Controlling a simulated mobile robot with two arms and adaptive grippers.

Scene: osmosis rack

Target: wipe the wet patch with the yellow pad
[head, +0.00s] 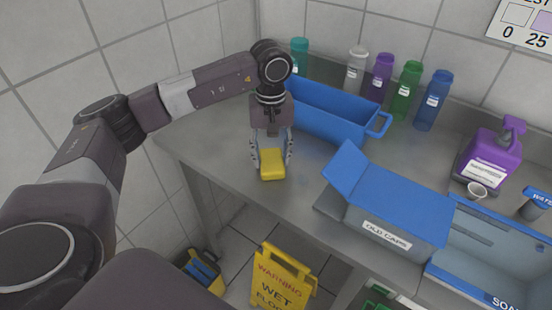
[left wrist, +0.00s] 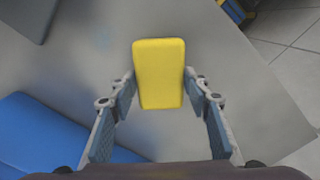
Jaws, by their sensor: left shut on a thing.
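The yellow pad (head: 272,168) is at the front edge of the grey worktop (head: 215,142), in front of the blue bin. My left gripper (head: 272,160) points down and is shut on the pad. In the left wrist view the yellow pad (left wrist: 159,75) sits between the two fingers of the left gripper (left wrist: 160,82). I cannot tell whether the pad touches the worktop. The wet patch is not clear in either view; faint lighter marks show on the worktop left of the pad in the left wrist view. My right gripper is not in view.
A blue bin (head: 335,122) stands behind the pad. A blue-lidded box labelled old caps (head: 395,205) is to the right. Several bottles (head: 406,90) line the wall, with a purple jug (head: 490,155) at right. A yellow wet-floor sign (head: 281,278) stands below the front edge.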

